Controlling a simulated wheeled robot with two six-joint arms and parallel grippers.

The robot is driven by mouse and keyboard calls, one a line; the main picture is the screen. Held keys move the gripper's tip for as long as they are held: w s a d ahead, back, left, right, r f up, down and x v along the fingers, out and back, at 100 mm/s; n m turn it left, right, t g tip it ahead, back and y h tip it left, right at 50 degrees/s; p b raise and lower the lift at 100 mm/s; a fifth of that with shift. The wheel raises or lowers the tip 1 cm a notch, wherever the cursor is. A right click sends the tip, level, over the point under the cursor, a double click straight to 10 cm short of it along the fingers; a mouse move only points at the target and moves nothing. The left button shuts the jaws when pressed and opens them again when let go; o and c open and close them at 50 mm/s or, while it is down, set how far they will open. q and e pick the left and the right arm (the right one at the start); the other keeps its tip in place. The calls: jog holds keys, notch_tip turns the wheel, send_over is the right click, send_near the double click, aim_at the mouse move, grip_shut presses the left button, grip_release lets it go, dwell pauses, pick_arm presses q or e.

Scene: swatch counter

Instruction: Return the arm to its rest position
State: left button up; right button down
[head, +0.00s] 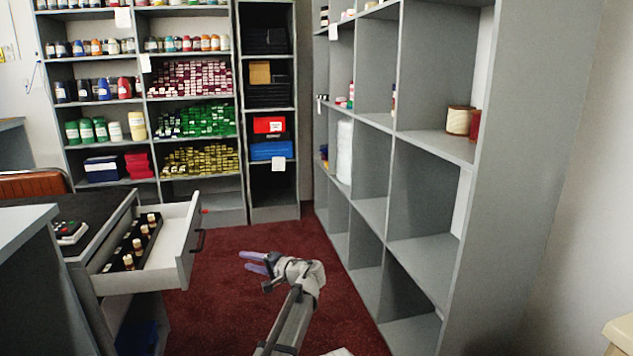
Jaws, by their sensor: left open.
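My left gripper (246,262) shows in the head view at the lower middle, at the end of my left arm, which comes up from the bottom edge. Its two purple-grey fingers point left and are a little apart, with nothing between them. It is over the dark red carpet, to the right of an open drawer and apart from it. My right gripper does not show.
The white drawer (178,262) stands open at left, holding a black rack (125,246) with several small bottles. Grey shelving (440,200) stands at right. Stocked shelves (150,100) line the back. The carpet (220,315) between is clear.

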pick_arm(q)
jog(key=s+a+f+n+g+h, duration=0.25)
jog(key=s+f+h, duration=0.25)
jog(key=s+f, duration=0.5)
jog(key=s+a+f+n+g+h, duration=0.1)
jog(key=s+f+g+h, duration=0.4)
jog(key=s, duration=0.9)
jog(key=s+d+f+m+h, duration=0.3)
jog(key=s+d, duration=1.2)
jog(key=d, duration=0.2)
notch_tip(320, 180, up, 37)
jog(key=p, duration=3.7)
jog(key=shift+a+g, duration=0.15)
jog(key=shift+g, duration=0.3)
jog(key=shift+f, duration=0.1)
